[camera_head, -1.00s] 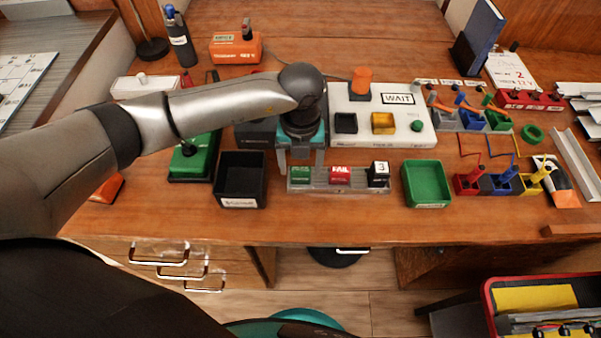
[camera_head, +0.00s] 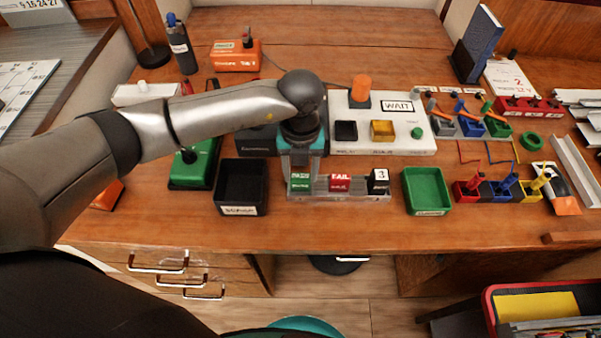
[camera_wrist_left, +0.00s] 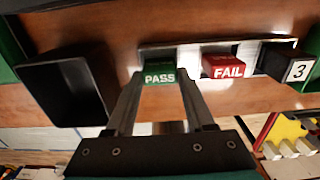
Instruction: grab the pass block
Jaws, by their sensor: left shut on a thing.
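The green pass block (camera_head: 301,181) is at the left end of a grey rack (camera_head: 352,194). My left gripper (camera_head: 300,178) is down over the rack with a finger on each side of the block, shut on it. The left wrist view shows the block's PASS label (camera_wrist_left: 160,76) between the two fingertips. The red FAIL block (camera_head: 340,182) and a black block with a white "3" face (camera_head: 378,180) sit farther right in the same rack. Whether the pass block is still seated in the rack is hard to tell. My right gripper is not in view.
A black bin (camera_head: 241,185) stands close left of the rack and a green bin (camera_head: 427,191) to its right. A white WAIT panel (camera_head: 400,140) lies behind the rack. Colored holders (camera_head: 502,186) stand farther right. The table front is clear.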

